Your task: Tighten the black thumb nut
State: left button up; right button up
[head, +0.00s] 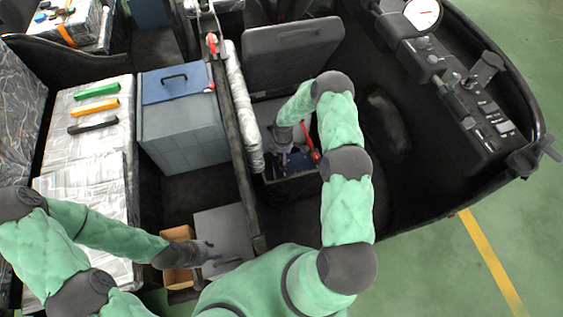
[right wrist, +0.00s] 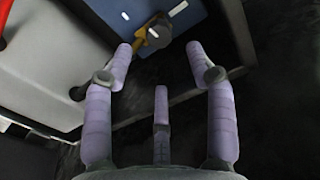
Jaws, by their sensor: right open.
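The black thumb nut (right wrist: 158,32) shows at the top of the right wrist view as a dark knob beside a brass-coloured part, against a blue panel (right wrist: 125,15). My right gripper (right wrist: 160,58) is open, with its purple-grey fingers spread below the nut. The nut lies beyond the fingertips and looks untouched. In the head view my right gripper (head: 290,143) reaches down into the compartment by the seat, and the nut cannot be made out there. My left gripper (head: 210,251) is low at the left, beside a brown open box (head: 178,262); its finger opening is unclear.
A red lever (head: 314,152) stands close to my right gripper. A wrapped post (head: 243,105) runs along the left of that compartment. A grey cabinet (head: 183,133) and a wrapped crate (head: 88,160) with coloured handles stand left. A control console (head: 470,100) is at right.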

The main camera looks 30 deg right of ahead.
notch_tip(320, 180, down, 8)
jog(key=shift+r+b, duration=0.25)
jog(key=shift+b, duration=0.45)
grip_shut()
